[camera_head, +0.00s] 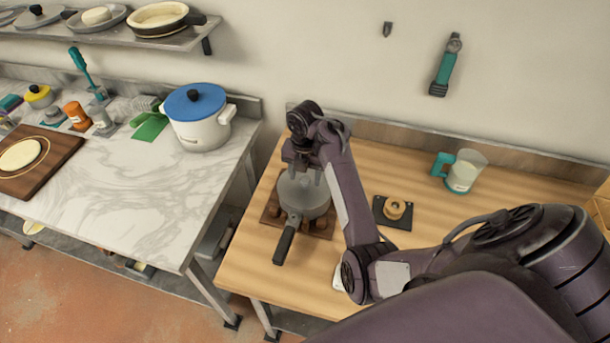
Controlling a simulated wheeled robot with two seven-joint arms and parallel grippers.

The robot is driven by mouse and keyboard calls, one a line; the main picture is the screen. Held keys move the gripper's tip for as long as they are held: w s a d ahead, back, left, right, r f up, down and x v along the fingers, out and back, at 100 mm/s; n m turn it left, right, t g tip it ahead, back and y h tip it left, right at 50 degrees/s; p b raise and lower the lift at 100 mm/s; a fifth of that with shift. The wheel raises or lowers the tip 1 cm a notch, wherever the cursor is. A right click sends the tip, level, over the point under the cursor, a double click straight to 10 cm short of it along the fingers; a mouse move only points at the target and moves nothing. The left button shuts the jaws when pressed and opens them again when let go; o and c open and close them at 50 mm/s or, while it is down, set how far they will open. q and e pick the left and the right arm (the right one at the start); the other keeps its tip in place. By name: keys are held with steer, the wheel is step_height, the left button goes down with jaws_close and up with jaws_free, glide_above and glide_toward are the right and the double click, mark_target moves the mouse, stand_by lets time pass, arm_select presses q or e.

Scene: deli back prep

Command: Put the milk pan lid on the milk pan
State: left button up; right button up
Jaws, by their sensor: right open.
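The milk pan (304,206) is a grey pan with a long dark handle (286,240) pointing toward the front of the wooden counter. It stands on a brown slatted trivet (270,212). A smooth grey surface covers its top; it looks like the milk pan lid (300,190), but the gripper hides its far part, so I cannot tell how it is seated. My right gripper (301,172) is open, pointing down right over the pan's far half. I cannot tell whether its fingers touch the lid. My left gripper is not in view.
A dark mat with a tan ring-shaped object (395,208) lies right of the pan. A measuring jug (464,171) stands at the back right. A white pot with a blue lid (197,115) stands on the marble counter (150,205), across a gap left of the wooden counter (258,270).

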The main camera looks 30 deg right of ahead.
steer(key=shift+r, duration=3.65)
